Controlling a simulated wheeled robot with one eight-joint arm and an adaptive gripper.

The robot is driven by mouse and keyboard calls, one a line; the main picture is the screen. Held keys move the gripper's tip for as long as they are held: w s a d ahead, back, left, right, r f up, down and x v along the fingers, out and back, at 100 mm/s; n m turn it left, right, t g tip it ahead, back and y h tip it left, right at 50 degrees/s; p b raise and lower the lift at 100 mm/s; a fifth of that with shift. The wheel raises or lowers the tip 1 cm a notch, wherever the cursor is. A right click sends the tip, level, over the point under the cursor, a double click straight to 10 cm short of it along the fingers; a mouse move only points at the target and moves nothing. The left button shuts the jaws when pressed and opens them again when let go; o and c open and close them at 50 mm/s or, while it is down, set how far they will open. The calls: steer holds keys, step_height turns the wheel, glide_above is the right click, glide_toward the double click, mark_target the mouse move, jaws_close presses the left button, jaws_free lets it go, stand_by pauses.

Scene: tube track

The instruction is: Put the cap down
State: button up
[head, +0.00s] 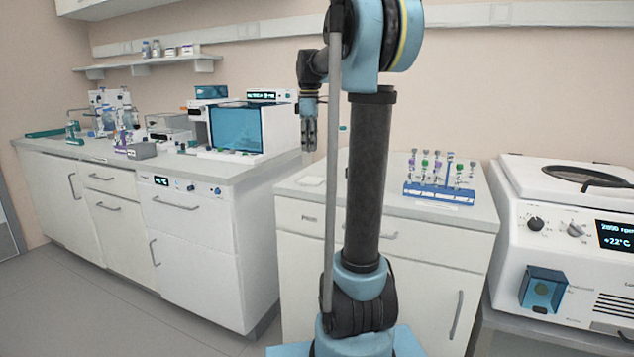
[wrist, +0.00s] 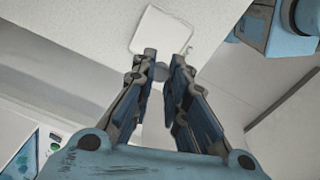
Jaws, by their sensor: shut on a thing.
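My gripper (head: 309,147) hangs pointing down above the left part of the middle counter, left of my arm's column. In the wrist view my gripper (wrist: 164,62) has its two fingers close together. A small grey rounded piece, apparently the cap (wrist: 161,74), shows between the fingertips, mostly hidden by them. The cap cannot be made out in the head view. A flat white square pad (wrist: 168,32) lies on the counter beyond the fingertips. The same pad (head: 311,181) shows small in the head view, below my gripper. The fingertips look apart from it.
A blue rack (head: 440,196) with several capped tubes stands on the middle counter (head: 478,215), right of my arm. A centrifuge (head: 560,215) stands at the far right. The left bench (head: 215,178) carries a blue-fronted device (head: 240,127) and other lab items.

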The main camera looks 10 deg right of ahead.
mark_target(311, 180)
steer(key=shift+w+d, duration=0.1)
steer(key=shift+d, duration=0.15)
steer(key=shift+f, duration=5.05)
steer(key=o, duration=0.7)
steer(key=shift+o, duration=0.2)
